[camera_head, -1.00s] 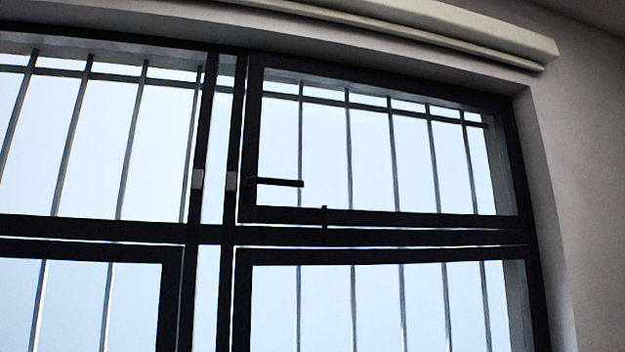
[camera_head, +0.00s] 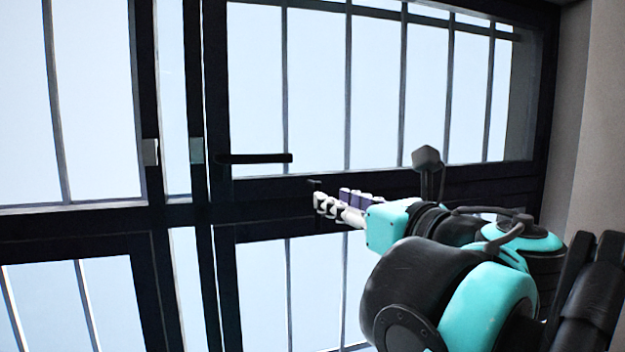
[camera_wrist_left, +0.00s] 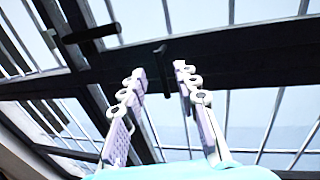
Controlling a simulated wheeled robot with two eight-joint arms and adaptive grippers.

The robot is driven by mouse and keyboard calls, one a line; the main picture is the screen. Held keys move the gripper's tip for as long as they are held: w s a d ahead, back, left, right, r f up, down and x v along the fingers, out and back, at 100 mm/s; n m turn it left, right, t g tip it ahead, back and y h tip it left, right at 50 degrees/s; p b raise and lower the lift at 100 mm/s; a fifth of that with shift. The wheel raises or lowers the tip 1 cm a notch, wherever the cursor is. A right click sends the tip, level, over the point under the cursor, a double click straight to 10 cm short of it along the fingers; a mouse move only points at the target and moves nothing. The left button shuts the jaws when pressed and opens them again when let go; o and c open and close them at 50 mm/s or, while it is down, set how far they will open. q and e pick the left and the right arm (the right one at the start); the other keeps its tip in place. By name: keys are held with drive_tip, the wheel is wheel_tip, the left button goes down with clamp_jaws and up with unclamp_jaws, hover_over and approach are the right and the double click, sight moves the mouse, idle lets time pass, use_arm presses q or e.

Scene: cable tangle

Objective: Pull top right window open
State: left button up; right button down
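The top right window (camera_head: 217,85) has a dark frame and bright panes behind vertical bars. Its black handle (camera_head: 254,158) lies horizontal at the lower left corner; it also shows at upper left in the left wrist view (camera_wrist_left: 90,34). A small dark catch (camera_head: 314,183) sits on the bottom rail. My left gripper (camera_head: 318,203) is in front of the lower rail, right of and below the handle. In the left wrist view its two pale fingers (camera_wrist_left: 159,69) are apart with nothing between them; the catch (camera_wrist_left: 160,47) shows just beyond their tips. My right gripper is not in view.
A dark crossbar (camera_head: 100,219) and mullions (camera_head: 148,100) divide the windows. The lower right window (camera_head: 262,290) is partly hidden behind my arm. A grey wall (camera_head: 605,130) borders the window on the right.

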sight(319, 188)
use_arm(q)
drive_tip(key=p+x, duration=0.1)
drive_tip(key=x, duration=0.5)
drive_tip(key=shift+w+a+f, duration=0.1)
drive_tip(key=shift+w, duration=0.05)
clamp_jaws()
